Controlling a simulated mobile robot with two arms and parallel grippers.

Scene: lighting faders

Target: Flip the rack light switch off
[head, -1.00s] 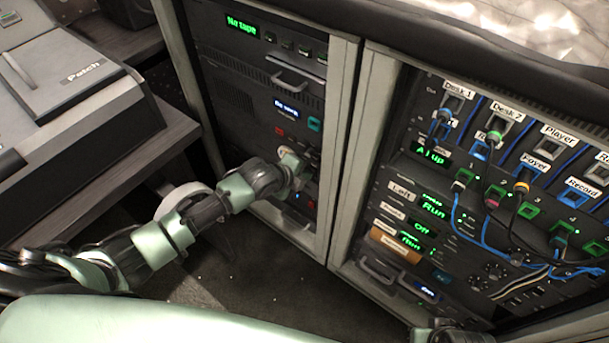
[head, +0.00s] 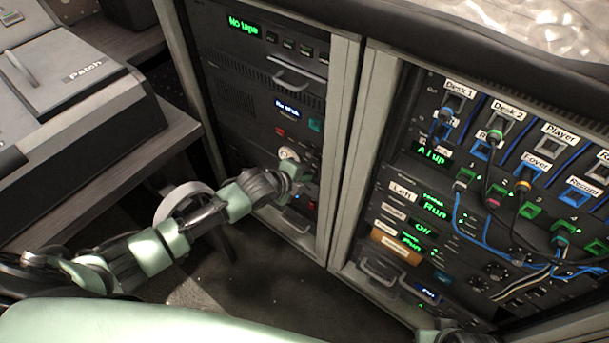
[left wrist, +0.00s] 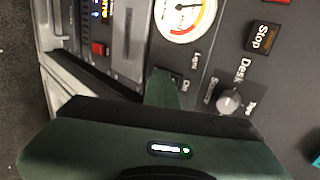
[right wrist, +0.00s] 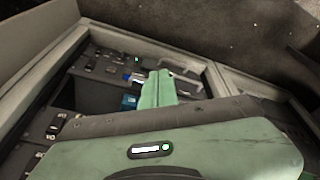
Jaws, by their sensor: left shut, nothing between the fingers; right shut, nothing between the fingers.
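In the left wrist view, the panel label that reads like "Light" (left wrist: 195,62) stands beside a smaller "On" mark (left wrist: 187,86). The light switch itself is mostly hidden by my fingers, so I cannot tell its position or whether I touch it. My left gripper (left wrist: 162,82) is shut and empty, its tip beside these labels. In the head view, my left gripper (head: 302,178) is at the lower part of the left rack (head: 345,130), just below a round gauge (head: 289,154). My right gripper (right wrist: 158,88) is shut and empty over a rack panel in the right wrist view.
A Stop button (left wrist: 263,38) and a source knob (left wrist: 229,101) are near the left fingers. The right rack carries patch cables (head: 457,220) and labelled sockets. A desk with a Patch unit (head: 85,95) stands at the left. Dark floor lies between.

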